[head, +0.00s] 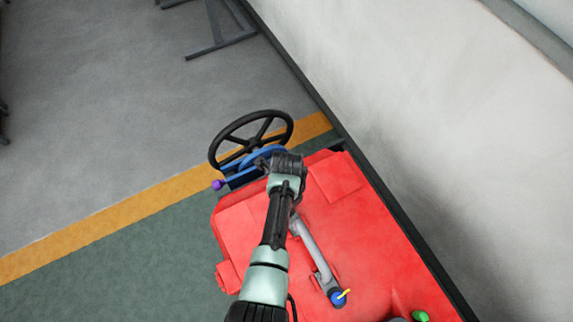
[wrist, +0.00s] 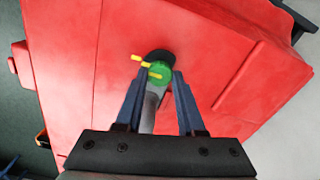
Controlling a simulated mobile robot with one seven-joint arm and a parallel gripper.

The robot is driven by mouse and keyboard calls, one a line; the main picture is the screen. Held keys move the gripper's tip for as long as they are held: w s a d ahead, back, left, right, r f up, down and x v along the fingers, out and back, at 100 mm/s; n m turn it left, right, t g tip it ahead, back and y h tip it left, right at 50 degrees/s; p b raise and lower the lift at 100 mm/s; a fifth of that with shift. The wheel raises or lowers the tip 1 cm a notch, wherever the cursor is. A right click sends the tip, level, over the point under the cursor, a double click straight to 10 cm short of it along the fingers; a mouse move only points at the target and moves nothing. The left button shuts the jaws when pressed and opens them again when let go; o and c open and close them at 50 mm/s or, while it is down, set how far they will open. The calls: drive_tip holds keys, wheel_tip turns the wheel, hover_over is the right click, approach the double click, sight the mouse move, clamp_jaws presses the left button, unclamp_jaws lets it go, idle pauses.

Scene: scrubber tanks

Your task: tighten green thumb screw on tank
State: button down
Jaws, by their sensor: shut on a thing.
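The green thumb screw (wrist: 159,76) shows in the wrist view on the red tank (wrist: 85,65), with yellow tabs beside it and a dark round part behind it. My gripper (wrist: 160,70) points at the tank, its two blue-grey fingers on either side of the green screw and shut on it. A grey pipe (wrist: 151,108) runs from the screw down between the fingers. In the head view my arm reaches over the red tank (head: 340,235) and hides the gripped screw and the fingertips.
A blue knob with a yellow lever (head: 338,297) sits at the pipe's near end. Another green part (head: 420,315) is at the bottom right. A black steering wheel (head: 250,138) and a purple knob (head: 218,185) stand beyond the tank. A wall (head: 430,110) runs close along the right; floor is free at left.

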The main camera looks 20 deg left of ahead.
drive_tip(key=c, duration=0.7)
unclamp_jaws()
drive_tip(key=shift+w+a+r, duration=0.1)
drive_tip(key=shift+w+r, duration=0.15)
drive_tip(key=shift+r, duration=0.05)
drive_tip(key=shift+c, duration=0.2)
drive_tip(key=shift+o, duration=1.2)
drive_tip(key=shift+s, duration=0.1)
drive_tip(key=shift+f, duration=0.15)
drive_tip(key=shift+s, duration=0.1)
wheel_tip(320, 180, up, 13)
drive_tip(key=shift+b, duration=0.3)
